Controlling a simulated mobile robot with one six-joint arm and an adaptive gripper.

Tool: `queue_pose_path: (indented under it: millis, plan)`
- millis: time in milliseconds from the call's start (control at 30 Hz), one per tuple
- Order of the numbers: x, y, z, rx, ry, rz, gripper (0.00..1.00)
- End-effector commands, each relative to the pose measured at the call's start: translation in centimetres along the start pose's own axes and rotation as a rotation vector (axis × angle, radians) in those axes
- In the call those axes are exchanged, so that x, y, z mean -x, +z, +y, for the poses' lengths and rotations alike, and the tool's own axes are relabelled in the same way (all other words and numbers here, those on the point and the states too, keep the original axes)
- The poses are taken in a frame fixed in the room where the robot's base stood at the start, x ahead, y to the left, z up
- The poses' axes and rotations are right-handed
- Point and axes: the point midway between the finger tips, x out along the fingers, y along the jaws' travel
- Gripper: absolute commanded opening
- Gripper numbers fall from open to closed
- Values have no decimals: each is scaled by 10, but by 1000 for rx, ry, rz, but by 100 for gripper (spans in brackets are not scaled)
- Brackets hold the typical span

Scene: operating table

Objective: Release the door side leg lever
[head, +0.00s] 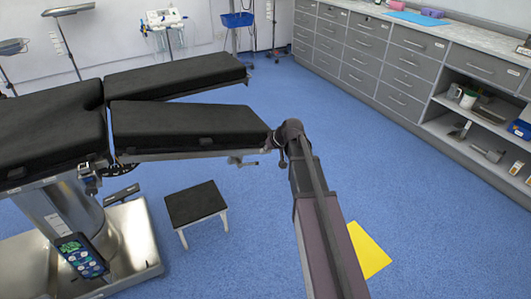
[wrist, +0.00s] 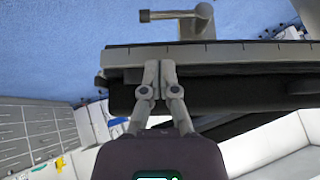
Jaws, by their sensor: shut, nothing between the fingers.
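The operating table's two black leg sections show in the head view: the nearer one (head: 190,121) and the farther one (head: 178,76). A small metal lever (head: 241,161) hangs under the outer end of the nearer section. In the wrist view a grey L-shaped lever (wrist: 190,20), its bar pointing left to a dark tip, sticks out past the metal side rail (wrist: 235,52). My gripper (wrist: 160,68) is shut and empty, its fingertips over the rail, apart from the lever. I cannot tell whether they touch the rail. In the head view my arm mostly hides the gripper.
A black-topped step stool (head: 196,203) stands on the floor below the leg section. A yellow sheet (head: 368,250) lies right of my arm. Grey drawer cabinets (head: 375,65) line the right wall. The blue floor between is clear.

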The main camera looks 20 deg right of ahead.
Motion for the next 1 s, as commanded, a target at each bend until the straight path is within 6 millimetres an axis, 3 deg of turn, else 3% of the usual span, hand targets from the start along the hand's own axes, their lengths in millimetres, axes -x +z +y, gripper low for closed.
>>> queue_pose_path:
  millis: [600,1000]
  plan:
    - [-63,2,2,0,0,-1,0]
    - [-84,0,1,1,1,0,0]
